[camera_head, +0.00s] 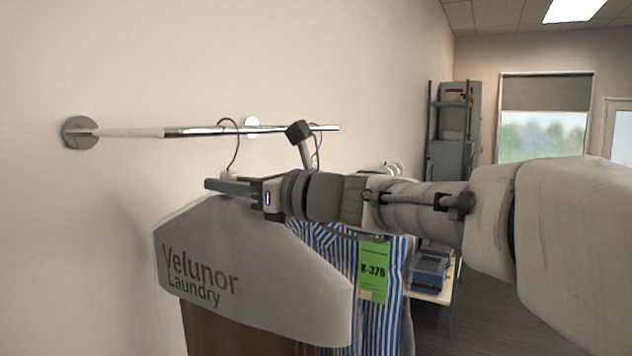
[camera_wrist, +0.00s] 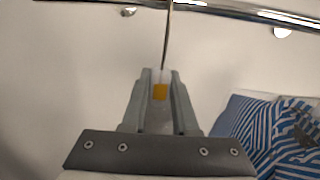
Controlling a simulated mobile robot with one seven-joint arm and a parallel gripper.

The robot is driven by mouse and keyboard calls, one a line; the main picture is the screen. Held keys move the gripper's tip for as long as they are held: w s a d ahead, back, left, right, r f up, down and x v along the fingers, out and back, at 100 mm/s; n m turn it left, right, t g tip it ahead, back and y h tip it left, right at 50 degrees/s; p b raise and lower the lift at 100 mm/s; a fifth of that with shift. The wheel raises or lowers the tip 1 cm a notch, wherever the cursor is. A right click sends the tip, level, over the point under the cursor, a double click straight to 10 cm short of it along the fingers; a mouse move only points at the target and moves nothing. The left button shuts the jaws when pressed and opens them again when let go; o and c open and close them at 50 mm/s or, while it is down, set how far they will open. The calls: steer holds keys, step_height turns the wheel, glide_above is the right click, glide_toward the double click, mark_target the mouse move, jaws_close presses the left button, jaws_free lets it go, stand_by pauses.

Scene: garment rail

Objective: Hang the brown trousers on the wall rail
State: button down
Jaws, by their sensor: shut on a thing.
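The brown trousers (camera_head: 235,332) hang below a grey cover (camera_head: 250,262) printed "Velunor Laundry"; only a brown strip of them shows. My gripper (camera_head: 226,187) is shut on the neck of their hanger, just above the cover. In the wrist view my fingers (camera_wrist: 160,78) close around the neck, with an orange patch between them. The hanger's hook (camera_head: 237,150) rises to the wall rail (camera_head: 190,131), its curved top at the bar's height. In the wrist view the hook wire crosses the rail (camera_wrist: 225,12). I cannot tell whether the hook rests on the bar.
A blue-and-white striped garment (camera_head: 385,300) with a green tag (camera_head: 373,270) hangs behind and right of the cover; it also shows in the wrist view (camera_wrist: 258,130). Another hook is near the rail's right end. The rail's left part is bare. A grey shelf unit (camera_head: 452,125) stands farther back.

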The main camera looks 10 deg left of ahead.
steer(key=shift+f, duration=0.1)
steer(key=c, duration=0.6)
jaws_free()
steer(key=shift+f, duration=0.15)
steer(key=shift+d, duration=0.1)
steer(key=b+v, duration=0.2)
steer(key=v, duration=1.5)
steer(key=shift+s+d, duration=0.15)
